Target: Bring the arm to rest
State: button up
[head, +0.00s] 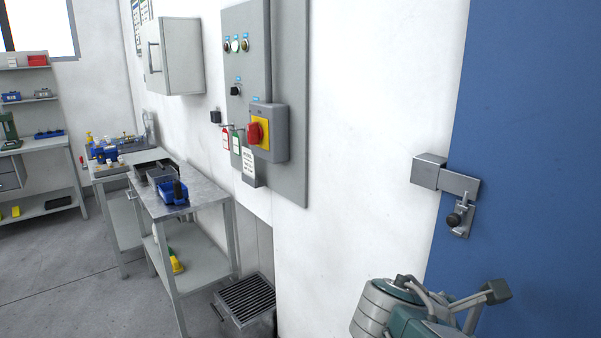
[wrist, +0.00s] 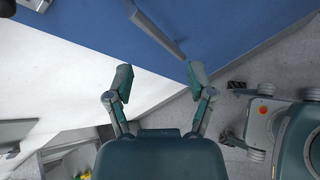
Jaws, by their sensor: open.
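My gripper (wrist: 160,78) is open in the wrist view. Its two green-tipped fingers stand apart with nothing between them. Behind them are the blue door, the white wall and a strip of grey floor. In the head view, part of my arm and gripper shows at the bottom right, in front of the wall and the blue door (head: 530,140). The rest of the arm is cut off by the frame edge. No object is held.
A door latch (head: 445,180) juts out above my arm. A grey panel (head: 287,60) carries a red and yellow switch (head: 259,133). A metal bench (head: 208,192) with a blue item (head: 173,193) stands left, beside a grated box (head: 246,300). Open floor lies at left.

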jog(key=s+a+f+m+y, duration=0.6)
jog(key=s+a+m+y, duration=0.2)
jog(key=m, duration=0.9)
jog(key=shift+s+a+m+y, duration=0.4)
jog(key=shift+s+y, duration=0.15)
jog(key=shift+y, duration=0.55)
